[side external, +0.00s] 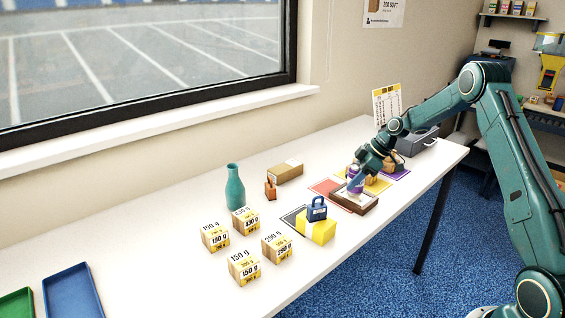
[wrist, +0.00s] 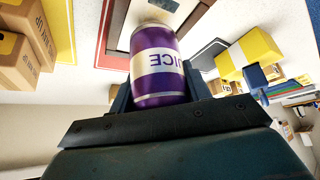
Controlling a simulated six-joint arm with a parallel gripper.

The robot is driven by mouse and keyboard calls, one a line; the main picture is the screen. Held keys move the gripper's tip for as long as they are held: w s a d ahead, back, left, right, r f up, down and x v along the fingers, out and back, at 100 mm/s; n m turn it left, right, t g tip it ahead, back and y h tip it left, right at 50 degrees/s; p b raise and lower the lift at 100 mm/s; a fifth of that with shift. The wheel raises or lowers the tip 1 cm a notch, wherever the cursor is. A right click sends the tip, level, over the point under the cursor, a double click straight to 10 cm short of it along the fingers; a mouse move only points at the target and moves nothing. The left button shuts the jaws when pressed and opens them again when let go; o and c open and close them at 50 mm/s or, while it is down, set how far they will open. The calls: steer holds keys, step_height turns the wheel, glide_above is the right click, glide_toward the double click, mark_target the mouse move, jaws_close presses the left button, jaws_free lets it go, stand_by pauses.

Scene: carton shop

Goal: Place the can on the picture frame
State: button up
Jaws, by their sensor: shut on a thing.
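The can (wrist: 158,62) is purple with a pale label reading "JUICE" and fills the middle of the wrist view. My gripper (wrist: 160,90) is shut on it, one finger on each side. In the side view my gripper (side external: 357,179) points down at the picture frame, with part of the can (side external: 354,187) showing. The picture frame (side external: 368,206) has a brown rim and a pale inside, and lies flat on the table. Its brown rim (wrist: 194,20) also shows behind the can in the wrist view. The can is over the frame; I cannot tell whether they touch.
A yellow block (side external: 318,231) with a blue padlock-like thing (side external: 317,209) stands left of the frame. Red (side external: 325,187) and yellow (side external: 379,184) mats lie around it. Several labelled cartons (side external: 244,268), a teal bottle (side external: 235,188) and a cardboard box (side external: 286,172) stand farther left.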

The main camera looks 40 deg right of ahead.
steer(key=shift+f, duration=0.4)
steer(key=o, duration=0.9)
steer(key=shift+r, duration=0.15)
steer(key=v, duration=1.2)
steer(key=shift+r, duration=0.1)
